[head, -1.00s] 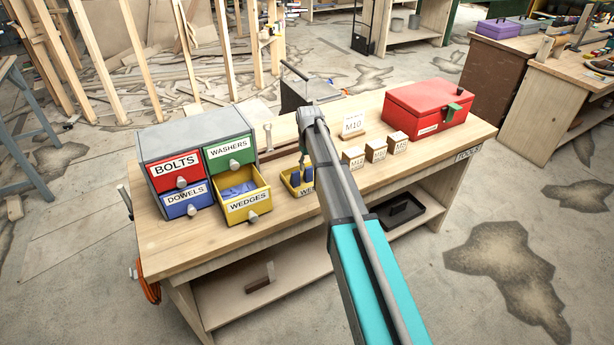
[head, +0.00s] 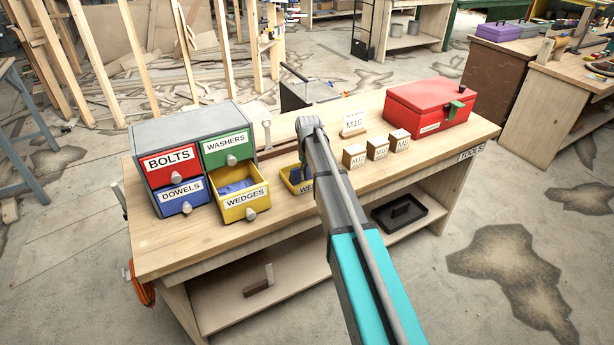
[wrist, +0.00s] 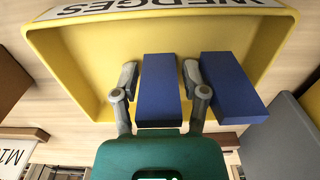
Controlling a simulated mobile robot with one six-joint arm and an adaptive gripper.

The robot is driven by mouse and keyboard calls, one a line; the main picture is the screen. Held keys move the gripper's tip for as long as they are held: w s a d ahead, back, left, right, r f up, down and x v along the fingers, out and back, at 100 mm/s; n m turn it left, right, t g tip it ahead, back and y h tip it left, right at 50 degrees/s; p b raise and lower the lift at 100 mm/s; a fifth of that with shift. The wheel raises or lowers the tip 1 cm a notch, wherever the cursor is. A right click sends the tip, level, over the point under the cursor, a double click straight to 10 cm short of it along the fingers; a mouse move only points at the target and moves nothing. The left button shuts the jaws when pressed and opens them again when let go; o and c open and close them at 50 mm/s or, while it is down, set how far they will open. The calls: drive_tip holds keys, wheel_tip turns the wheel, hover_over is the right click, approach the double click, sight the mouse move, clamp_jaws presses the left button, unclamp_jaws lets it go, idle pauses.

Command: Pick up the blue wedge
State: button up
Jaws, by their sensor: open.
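Two blue wedges stand in a small yellow tray labelled WEDGES; in the wrist view the tray's wall (wrist: 85,70) surrounds them. One blue wedge (wrist: 159,95) is between the fingers of my gripper (wrist: 160,75). The fingers are open, one on each side of it, with narrow gaps. The other blue wedge (wrist: 232,85) is close beside the right finger. In the head view the tray (head: 291,184) is partly hidden by my arm, with a bit of blue visible inside; my fingers are mostly hidden there.
A drawer cabinet (head: 190,130) stands left of the tray, with its yellow WEDGES drawer (head: 246,201) pulled open, blue pieces inside. Several wooden blocks (head: 377,149) and an M10 card (head: 353,123) stand to the right. A red toolbox (head: 430,104) is at the bench's far right.

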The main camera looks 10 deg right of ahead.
idle(0.5)
drive_tip(key=c, duration=0.7)
drive_tip(key=shift+r, duration=0.15)
wheel_tip(320, 180, up, 3)
drive_tip(key=p, duration=0.3)
drive_tip(key=s+r+p, duration=0.2)
drive_tip(key=r+p, duration=0.1)
drive_tip(key=s+r+p, duration=0.3)
drive_tip(key=p, duration=0.1)
drive_tip(key=shift+s+r, duration=0.25)
drive_tip(key=s+r+p, duration=0.1)
drive_tip(key=s, duration=0.1)
drive_tip(key=s+r+p, duration=0.1)
drive_tip(key=s, duration=0.2)
drive_tip(key=s+r+p, duration=0.1)
drive_tip(key=s, duration=0.2)
drive_tip(key=shift+s+d+r, duration=0.1)
drive_tip(key=shift+s+d, duration=0.05)
drive_tip(key=shift+s, duration=0.1)
